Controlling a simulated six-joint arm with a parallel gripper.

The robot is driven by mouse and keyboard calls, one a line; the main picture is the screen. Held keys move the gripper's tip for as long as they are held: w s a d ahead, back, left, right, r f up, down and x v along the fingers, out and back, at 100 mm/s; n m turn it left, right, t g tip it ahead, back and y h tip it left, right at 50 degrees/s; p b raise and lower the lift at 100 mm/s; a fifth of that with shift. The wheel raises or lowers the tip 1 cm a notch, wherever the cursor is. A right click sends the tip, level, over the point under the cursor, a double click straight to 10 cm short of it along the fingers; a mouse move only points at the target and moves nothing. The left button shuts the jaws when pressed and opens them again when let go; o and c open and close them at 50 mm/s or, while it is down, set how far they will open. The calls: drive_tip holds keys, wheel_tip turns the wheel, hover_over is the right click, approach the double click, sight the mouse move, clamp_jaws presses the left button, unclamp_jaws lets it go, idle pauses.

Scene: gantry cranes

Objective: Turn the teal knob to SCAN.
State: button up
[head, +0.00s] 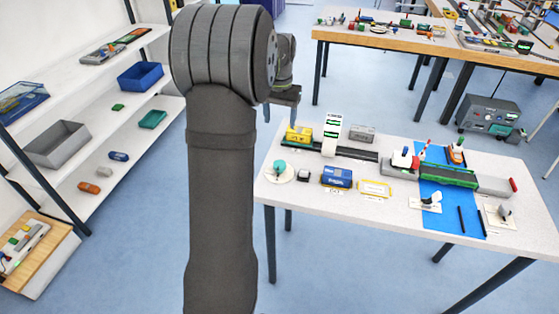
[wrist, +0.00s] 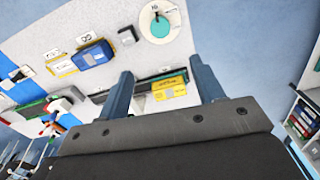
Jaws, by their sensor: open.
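The teal knob (head: 279,165) sits on a round white plate at the left end of the white table. It also shows in the wrist view as a teal disc (wrist: 160,27) on the white plate, near the top. The lettering around it is too small to read. My gripper (wrist: 165,80) is open, with its two blue-grey fingers apart and nothing held between them. The knob lies beyond the fingertips in the wrist view, apart from them.
On the white table (head: 300,203) stand a small dark block (head: 303,175), a blue box (head: 337,177), a yellow-framed card (head: 375,188) and a yellow box (head: 298,133). A green conveyor (head: 445,176) stands further right. White shelves (head: 90,65) are at left.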

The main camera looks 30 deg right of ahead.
sight(280, 163)
wheel_tip(280, 163, down, 18)
drive_tip(key=n, duration=0.3)
drive_tip(key=shift+r+n, duration=0.15)
drive_tip(key=shift+n, duration=0.25)
drive_tip(key=c, duration=1)
drive_tip(key=shift+o, duration=0.2)
drive_tip(key=shift+m, duration=0.4)
drive_tip(key=m, duration=0.5)
drive_tip(key=shift+m, duration=0.3)
drive_tip(key=m, duration=0.5)
drive_tip(key=shift+r, duration=0.1)
drive_tip(key=shift+m, duration=0.3)
